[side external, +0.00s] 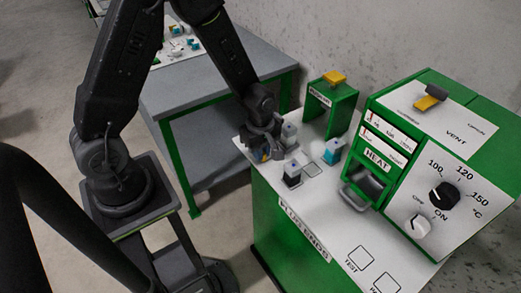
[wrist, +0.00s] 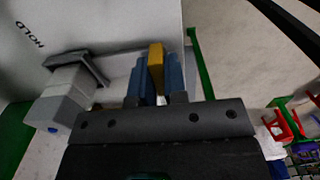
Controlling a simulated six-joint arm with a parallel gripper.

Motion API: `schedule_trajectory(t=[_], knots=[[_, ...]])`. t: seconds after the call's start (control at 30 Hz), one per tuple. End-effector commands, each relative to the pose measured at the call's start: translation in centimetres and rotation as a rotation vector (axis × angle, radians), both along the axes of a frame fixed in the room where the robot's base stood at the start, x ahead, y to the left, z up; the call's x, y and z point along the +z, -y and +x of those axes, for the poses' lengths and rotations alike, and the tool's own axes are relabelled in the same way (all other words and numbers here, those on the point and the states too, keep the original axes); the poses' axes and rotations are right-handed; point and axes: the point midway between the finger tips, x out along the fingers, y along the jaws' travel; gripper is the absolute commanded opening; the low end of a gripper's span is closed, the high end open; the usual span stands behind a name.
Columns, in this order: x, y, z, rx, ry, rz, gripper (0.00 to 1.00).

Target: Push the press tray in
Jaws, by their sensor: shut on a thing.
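My gripper (wrist: 158,88) is shut on an upright yellow tab (wrist: 155,62) between its blue fingers. In the side view my gripper (side external: 262,154) is low at the left end of the white bench top, and the wrist hides most of what it holds. A green press frame (side external: 331,104) with a yellow top handle (side external: 335,77) stands behind and to the right of my gripper, apart from it. I cannot tell which part is the press tray, or whether the tab belongs to it.
A grey block (side external: 292,171) and a blue-sided block (side external: 333,150) stand on the bench top (side external: 315,205). The green HEAT machine (side external: 376,160) has an open grey drawer (side external: 366,189). In the wrist view a grey-white block (wrist: 66,95) and a dark bracket (wrist: 80,62) lie left of the fingers.

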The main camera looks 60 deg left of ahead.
Motion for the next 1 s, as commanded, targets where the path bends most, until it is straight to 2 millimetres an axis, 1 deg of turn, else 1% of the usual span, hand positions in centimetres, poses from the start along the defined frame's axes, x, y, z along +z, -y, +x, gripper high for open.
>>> schedule_trajectory(t=[0.17, 0.27, 0.37, 0.6, 0.7, 0.8, 0.9, 1.0], knots=[[0.0, 0.0, 0.1, 0.0, 0.0, 0.0, 0.0], [0.0, 0.0, 0.9, -0.001, 0.001, 0.0, 0.0], [0.0, 0.0, 2.8, -0.001, 0.003, 0.0, 0.0], [0.0, 0.0, 8.1, -0.001, 0.003, 0.001, 0.0], [0.0, 0.0, 9.8, -0.001, 0.002, 0.001, 0.0], [0.0, 0.0, 11.0, -0.001, 0.002, 0.001, 0.0], [0.0, 0.0, 11.5, -0.001, 0.001, 0.001, 0.0], [0.0, 0.0, 11.6, 0.0, 0.001, 0.001, 0.0]])
